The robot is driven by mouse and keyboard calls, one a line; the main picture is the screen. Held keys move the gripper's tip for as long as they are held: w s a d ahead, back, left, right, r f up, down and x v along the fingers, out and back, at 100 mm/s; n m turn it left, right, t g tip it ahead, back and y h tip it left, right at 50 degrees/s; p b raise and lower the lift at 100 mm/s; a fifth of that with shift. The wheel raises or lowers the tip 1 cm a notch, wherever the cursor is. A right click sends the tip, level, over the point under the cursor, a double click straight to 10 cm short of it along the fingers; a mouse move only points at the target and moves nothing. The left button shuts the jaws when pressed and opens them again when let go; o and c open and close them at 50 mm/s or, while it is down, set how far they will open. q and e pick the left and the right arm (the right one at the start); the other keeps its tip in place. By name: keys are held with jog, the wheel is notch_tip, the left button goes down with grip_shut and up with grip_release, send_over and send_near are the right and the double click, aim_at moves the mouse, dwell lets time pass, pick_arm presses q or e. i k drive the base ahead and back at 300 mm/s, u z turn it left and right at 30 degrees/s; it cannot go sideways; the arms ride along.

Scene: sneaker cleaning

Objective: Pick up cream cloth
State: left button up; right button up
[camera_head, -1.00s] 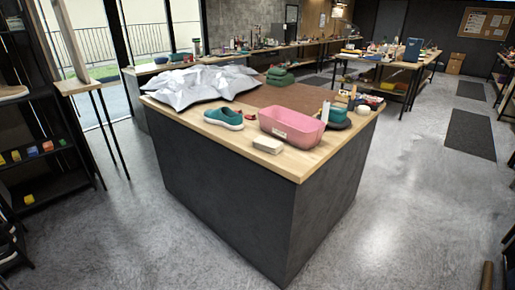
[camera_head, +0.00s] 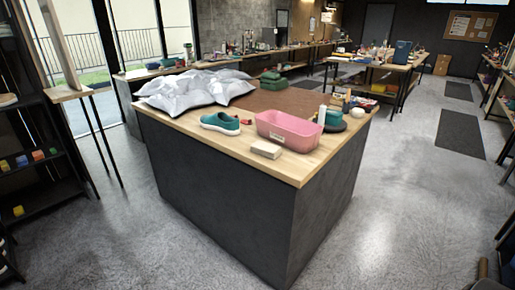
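A small cream block-like item (camera_head: 265,149) lies near the front edge of the wood-topped counter (camera_head: 225,146), in front of the pink tub. It may be a folded cream cloth, but it is too small for me to tell. The teal sneaker (camera_head: 220,123) with a white sole stands to its left. The pink tub (camera_head: 290,130) stands just behind it. Neither of my grippers is in view.
Folded green cloths (camera_head: 270,82) lie on the brown mat (camera_head: 280,98). Small items crowd the right corner. A dark shelf (camera_head: 45,190) stands at left. The grey floor (camera_head: 400,200) right of the counter is open.

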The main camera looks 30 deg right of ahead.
aim_at(269, 150)
jog(key=i, duration=0.9)
jog(key=z, duration=1.7)
